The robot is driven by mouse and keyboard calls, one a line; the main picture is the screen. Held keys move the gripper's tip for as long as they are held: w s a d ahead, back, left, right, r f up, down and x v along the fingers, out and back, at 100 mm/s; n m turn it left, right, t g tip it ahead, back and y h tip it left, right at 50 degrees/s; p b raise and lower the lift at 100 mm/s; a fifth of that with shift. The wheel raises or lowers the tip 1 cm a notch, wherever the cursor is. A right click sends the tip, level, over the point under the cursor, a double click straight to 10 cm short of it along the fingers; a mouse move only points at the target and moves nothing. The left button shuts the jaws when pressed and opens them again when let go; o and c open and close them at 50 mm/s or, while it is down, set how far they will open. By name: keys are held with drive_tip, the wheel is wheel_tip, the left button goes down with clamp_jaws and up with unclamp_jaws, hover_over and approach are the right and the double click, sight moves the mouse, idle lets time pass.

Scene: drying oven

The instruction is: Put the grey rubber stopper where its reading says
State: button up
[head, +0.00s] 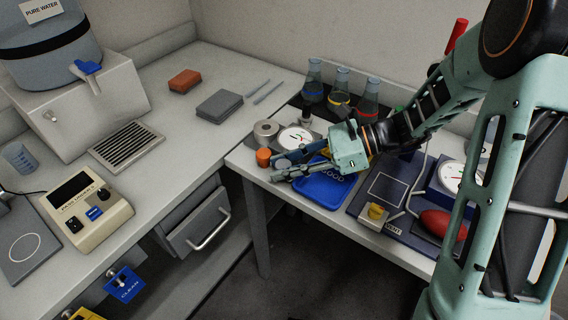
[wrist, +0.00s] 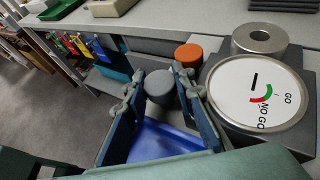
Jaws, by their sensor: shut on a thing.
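The grey rubber stopper (wrist: 160,88) is between the two fingers of my gripper (wrist: 155,92) in the wrist view, and my gripper is shut on it. In the head view my gripper (head: 279,168) is at the left edge of a blue tray (head: 318,191) with white lettering that seems to read GOOD; I cannot make out the stopper there. A round gauge (wrist: 258,92) marked GO and NO GO sits beside my gripper. It has a green and a red arc. Its short black needle is visible, but I cannot tell which arc it indicates.
An orange stopper (head: 263,157) and a steel ring (head: 265,130) stand near the gauge. Flasks (head: 340,90) stand behind. A second dial (head: 455,177) and a red bulb (head: 441,222) are at right.

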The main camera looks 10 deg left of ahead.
drive_tip(key=shift+f, duration=0.25)
drive_tip(key=o, duration=0.7)
drive_tip(key=shift+s+d, duration=0.1)
drive_tip(key=shift+o, duration=0.2)
drive_tip(key=shift+r, duration=0.45)
drive_tip(key=p+v, duration=0.1)
drive_tip(key=v, duration=1.1)
drive_tip(key=shift+r+p, duration=0.25)
drive_tip(key=shift+p, duration=0.15)
